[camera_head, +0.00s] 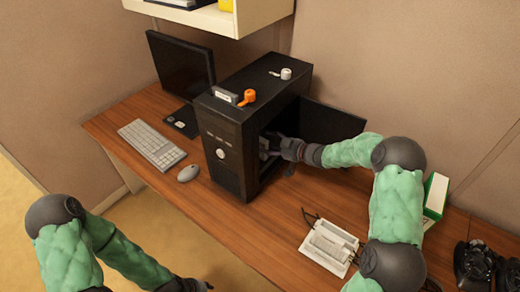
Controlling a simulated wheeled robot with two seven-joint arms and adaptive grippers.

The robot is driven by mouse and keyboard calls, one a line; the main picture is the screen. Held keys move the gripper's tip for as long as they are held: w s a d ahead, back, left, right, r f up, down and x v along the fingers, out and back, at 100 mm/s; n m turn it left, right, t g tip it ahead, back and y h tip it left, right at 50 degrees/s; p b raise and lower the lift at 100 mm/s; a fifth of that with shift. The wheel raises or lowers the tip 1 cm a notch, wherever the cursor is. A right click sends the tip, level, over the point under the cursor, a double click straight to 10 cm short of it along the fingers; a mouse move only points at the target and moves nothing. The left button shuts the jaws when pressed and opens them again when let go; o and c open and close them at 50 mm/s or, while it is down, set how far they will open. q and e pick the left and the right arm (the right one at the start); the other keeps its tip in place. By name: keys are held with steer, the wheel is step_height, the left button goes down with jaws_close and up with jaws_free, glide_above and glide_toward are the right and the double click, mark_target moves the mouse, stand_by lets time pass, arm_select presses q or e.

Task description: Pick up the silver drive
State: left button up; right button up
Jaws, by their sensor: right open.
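The black computer tower (225,145) stands upright on the desk with its right side open. My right gripper (275,146) is open and reaches into that opening. A small greyish part (263,155) shows inside beside the fingertips; I cannot tell whether it is the silver drive or whether the fingers touch it. A pale silver-white unit (333,240) lies on the desk in front of my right arm, with a dark cable at it. My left gripper (200,286) is at the bottom edge, mostly cut off, away from the tower.
An orange piece (247,97), a small labelled grey block (226,95) and a whitish piece (286,73) sit on the tower. A dark open panel (325,122) stands behind my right forearm. Keyboard (152,144), mouse (188,173) and monitor (181,65) are left.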

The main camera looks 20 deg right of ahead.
mark_target(261, 142)
steer(key=b+x, duration=0.1)
steer(key=x, duration=0.3)
steer(key=shift+s+f+b, duration=0.15)
steer(key=shift+f+b, duration=0.1)
steer(key=shift+b, duration=0.1)
steer(key=shift+w+a, duration=0.3)
steer(key=shift+w, duration=0.1)
jaws_close()
steer(key=shift+r, duration=0.1)
